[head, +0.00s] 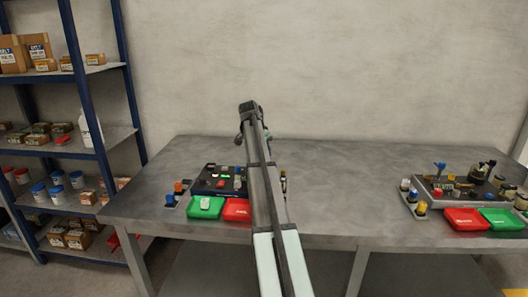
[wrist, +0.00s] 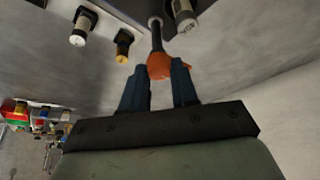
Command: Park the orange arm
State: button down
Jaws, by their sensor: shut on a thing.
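In the wrist view, the orange arm (wrist: 160,66) shows as an orange end piece on a dark rod that runs up to a dark panel. My gripper (wrist: 159,76) has its two blue fingers on either side of the orange piece and is shut on it. In the head view, my own arm hides the gripper and the orange piece. The arm reaches over the left genset panel (head: 208,184) on the table.
Close by in the wrist view are a white-tipped post (wrist: 185,18), a yellow-tipped one (wrist: 122,44) and another pale one (wrist: 82,28). A green tray (head: 197,213) and a red tray (head: 236,216) sit before the left panel. A second genset (head: 458,187) stands right.

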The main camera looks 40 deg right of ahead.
jog(key=shift+m, duration=0.5)
dwell(0.3)
jog(key=c, duration=0.9)
grip_release()
jog(key=v, duration=1.3)
jog(key=shift+w+r, duration=0.3)
jog(key=shift+r, duration=0.05)
jog(key=shift+a, duration=0.2)
